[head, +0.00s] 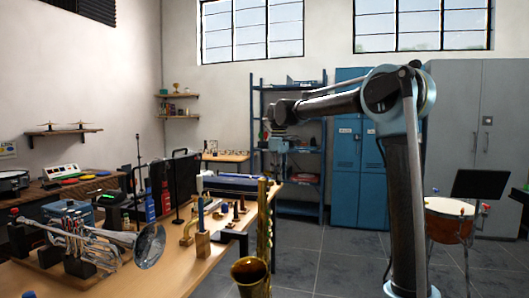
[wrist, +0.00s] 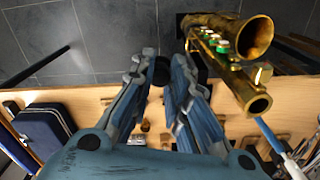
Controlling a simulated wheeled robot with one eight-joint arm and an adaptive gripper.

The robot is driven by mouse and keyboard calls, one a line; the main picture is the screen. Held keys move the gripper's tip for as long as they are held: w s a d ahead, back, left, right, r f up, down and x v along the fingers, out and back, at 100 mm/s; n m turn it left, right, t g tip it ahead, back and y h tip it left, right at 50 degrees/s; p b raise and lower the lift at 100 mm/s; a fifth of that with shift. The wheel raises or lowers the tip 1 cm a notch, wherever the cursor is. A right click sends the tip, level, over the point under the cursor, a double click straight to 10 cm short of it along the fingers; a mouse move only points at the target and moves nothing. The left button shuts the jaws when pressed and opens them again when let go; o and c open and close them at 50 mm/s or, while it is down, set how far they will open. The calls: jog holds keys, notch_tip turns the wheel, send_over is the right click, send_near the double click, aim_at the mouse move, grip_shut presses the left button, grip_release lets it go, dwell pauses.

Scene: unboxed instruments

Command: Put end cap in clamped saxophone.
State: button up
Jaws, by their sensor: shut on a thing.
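The saxophone (head: 264,225) is brass and stands upright at the near table edge in the head view, its bell (head: 250,275) low in front. In the wrist view the saxophone (wrist: 225,50) is at the upper right. Its open round tube end (wrist: 259,104) faces the camera. My gripper (wrist: 160,75) is shut on a small dark round piece, which looks like the end cap (wrist: 160,71). The cap is held left of the saxophone, apart from it. In the head view my gripper (head: 279,147) is small and far above the table; the cap cannot be made out there.
The wooden table (head: 190,268) holds a trumpet (head: 85,238), several small wooden stands (head: 202,243) and a blue-topped case (head: 240,183). In the wrist view a dark blue case (wrist: 42,133) is at left and a blue-tipped rod (wrist: 267,133) lies near the tube end. Grey floor (head: 325,265) is clear.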

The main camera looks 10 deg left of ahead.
jog(key=s+a+r+n, duration=0.3)
jog(key=s+a+r, duration=0.2)
jog(key=s+r, duration=0.6)
jog(key=shift+w+d+f, duration=0.1)
jog(key=shift+d+f, duration=0.05)
jog(key=shift+f, duration=1.05)
jog(key=shift+w+d+f, duration=0.1)
jog(key=shift+f, duration=1.1)
jog(key=shift+s+f, duration=0.1)
jog(key=shift+f, duration=1.05)
dwell(0.5)
dwell(0.4)
jog(key=o, duration=0.8)
jog(key=shift+r, duration=0.1)
jog(key=shift+r, duration=2.9)
